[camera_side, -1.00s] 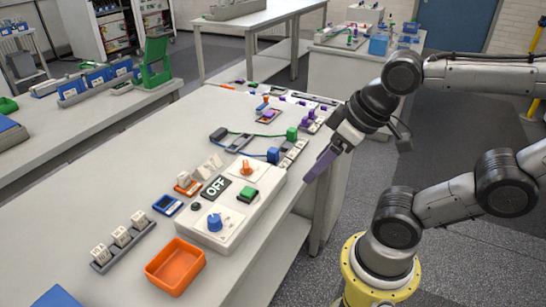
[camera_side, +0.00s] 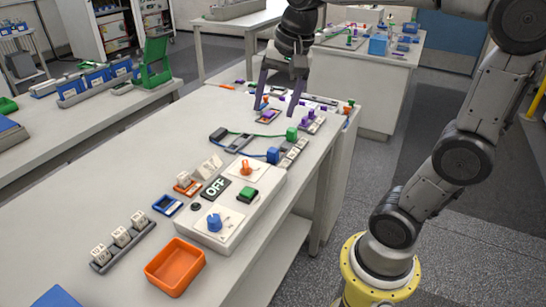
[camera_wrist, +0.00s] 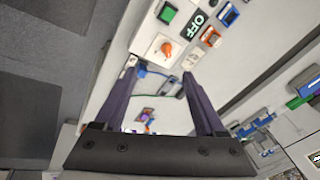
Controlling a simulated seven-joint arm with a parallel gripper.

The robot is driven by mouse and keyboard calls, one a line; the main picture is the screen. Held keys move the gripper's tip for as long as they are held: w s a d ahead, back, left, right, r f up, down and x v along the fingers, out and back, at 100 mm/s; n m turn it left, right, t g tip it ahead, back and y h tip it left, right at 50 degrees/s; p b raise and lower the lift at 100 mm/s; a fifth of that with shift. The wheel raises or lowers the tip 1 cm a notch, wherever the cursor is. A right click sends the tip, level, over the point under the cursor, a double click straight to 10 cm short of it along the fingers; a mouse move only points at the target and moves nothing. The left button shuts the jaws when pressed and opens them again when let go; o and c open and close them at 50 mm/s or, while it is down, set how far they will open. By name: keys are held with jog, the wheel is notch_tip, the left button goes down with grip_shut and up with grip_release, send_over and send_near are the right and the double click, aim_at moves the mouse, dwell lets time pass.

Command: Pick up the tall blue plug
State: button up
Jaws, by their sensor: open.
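A blue plug (camera_side: 273,155) stands by a socket strip near the bench's right edge, with a blue cable beside it. In the wrist view a blue block (camera_wrist: 142,73), seemingly this plug, shows near the left fingertip. A smaller upright blue piece with an orange top (camera_side: 264,103) stands farther back by a small tray; I cannot tell which of the two is the tall plug. My gripper (camera_side: 277,104) is open and empty, pointing down over the far part of the bench. It also shows in the wrist view (camera_wrist: 160,70), with nothing between its fingers.
A green plug (camera_side: 292,134) stands behind the blue plug, with cables running left to a dark holder (camera_side: 238,143). A white control box (camera_side: 225,224) with knobs and an orange bin (camera_side: 175,268) are nearer the front.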

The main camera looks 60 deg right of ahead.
jog(key=w+d+f+m+g, duration=0.2)
jog(key=w+d+f+m, duration=0.2)
jog(key=w+d, duration=0.35)
jog(key=m+g, duration=0.1)
send_over(273, 150)
notch_tip(273, 150, down, 6)
jog(key=shift+y, duration=0.3)
notch_tip(273, 150, down, 13)
jog(key=shift+d+f, duration=0.1)
grip_shut()
